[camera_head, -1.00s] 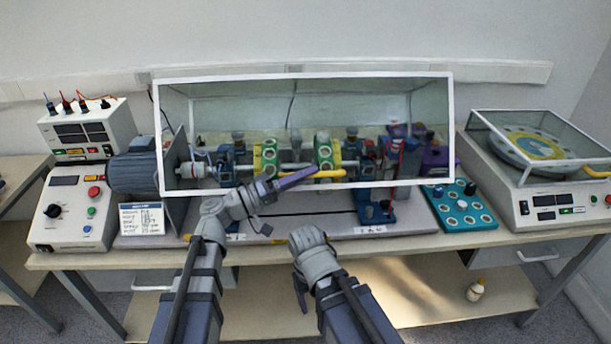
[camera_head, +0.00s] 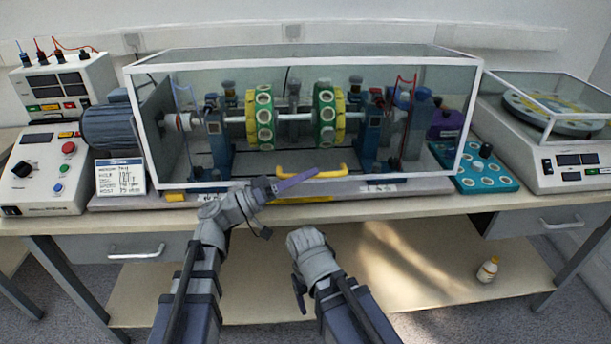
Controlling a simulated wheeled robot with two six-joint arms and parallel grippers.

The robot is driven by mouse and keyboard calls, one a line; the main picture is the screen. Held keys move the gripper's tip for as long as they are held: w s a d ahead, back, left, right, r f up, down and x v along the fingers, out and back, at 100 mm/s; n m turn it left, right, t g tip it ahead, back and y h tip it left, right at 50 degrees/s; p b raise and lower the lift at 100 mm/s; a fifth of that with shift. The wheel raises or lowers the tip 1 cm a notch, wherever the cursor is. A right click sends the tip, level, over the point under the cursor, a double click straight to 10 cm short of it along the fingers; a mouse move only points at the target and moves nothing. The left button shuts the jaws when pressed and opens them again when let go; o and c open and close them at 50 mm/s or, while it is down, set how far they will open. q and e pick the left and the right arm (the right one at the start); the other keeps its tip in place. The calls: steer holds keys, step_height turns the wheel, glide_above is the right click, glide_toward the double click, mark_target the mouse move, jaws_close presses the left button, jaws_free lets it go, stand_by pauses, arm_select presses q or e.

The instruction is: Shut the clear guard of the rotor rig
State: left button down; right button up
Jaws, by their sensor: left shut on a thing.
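The clear guard (camera_head: 200,110) is a white-framed box over the rotor rig in the head view. Its front pane stands upright and its lower edge lies along the grey base, with no clear gap visible. A yellow handle (camera_head: 328,173) sits at the middle of that lower edge. The rotor rig (camera_head: 295,118), with two green-and-yellow discs on a shaft, shows through the pane. My right gripper (camera_head: 298,290) hangs low in front of the bench, apart from everything; its fingers are mostly hidden.
A blue-grey motor (camera_head: 108,127) and control box (camera_head: 45,168) stand left of the guard. A teal tray (camera_head: 478,172) and a lidded turntable device (camera_head: 555,150) stand to the right. A small bottle (camera_head: 488,269) is on the lower shelf.

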arm_select(q)
steer(key=shift+f, duration=0.2)
stand_by(0.3)
steer(key=c, duration=0.8)
jaws_free()
steer(key=shift+c, duration=0.2)
steer(key=b+v, duration=0.2)
steer(key=v, duration=0.4)
steer(key=shift+a+f, duration=0.15)
steer(key=shift+s+a+f, duration=0.15)
steer(key=shift+s+a, duration=0.05)
steer(key=shift+a, duration=0.5)
steer(key=shift+a, duration=0.1)
steer(key=w+f+b+v, duration=0.1)
steer(key=b+v, duration=0.2)
steer(key=v, duration=0.5)
steer(key=shift+a+b, duration=0.3)
steer(key=shift+a, duration=0.1)
